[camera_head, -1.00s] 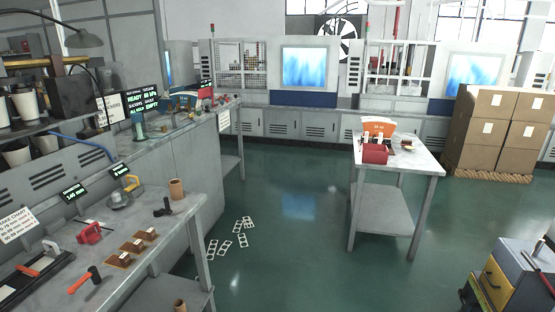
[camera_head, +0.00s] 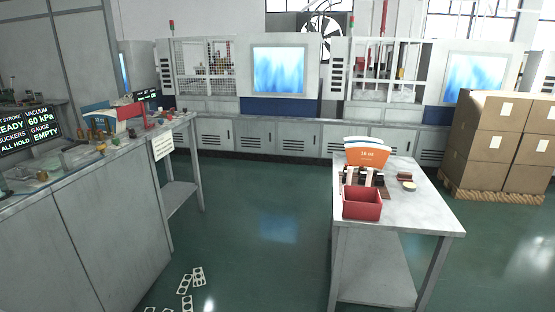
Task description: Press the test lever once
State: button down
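I cannot pick out the test lever for sure in this view. On the left bench (camera_head: 60,205) a dark display (camera_head: 30,130) reads STROKE READY, VACUUM 60 kPa, SUCKERS ALL HOLD and GAUGE EMPTY. Farther along that bench stand a blue-topped device (camera_head: 97,122) with a pale face and a red block (camera_head: 128,112). Several small coloured parts lie around them, too small to tell apart. My gripper is not in view.
A metal table (camera_head: 425,212) at the right holds a red bin (camera_head: 361,202), an orange-and-white device (camera_head: 367,152) and small parts. Cartons (camera_head: 490,130) stand on a pallet behind it. White punched strips (camera_head: 185,284) lie on the floor. Green floor (camera_head: 260,225) between bench and table is clear.

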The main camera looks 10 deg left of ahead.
aim_at(78, 142)
jog(key=i+u, duration=0.2)
jog(key=i, duration=0.4)
jog(key=i+l+u, duration=0.2)
jog(key=i, duration=0.35)
jog(key=i+l+u, duration=0.2)
jog(key=i, duration=0.35)
jog(key=i+u, duration=0.4)
jog(key=i+l+u, duration=0.2)
jog(key=u, duration=0.2)
jog(key=i+l+u, duration=0.3)
jog(key=i+u, duration=0.15)
jog(key=i+l+u, duration=0.25)
jog(key=l+u, duration=0.15)
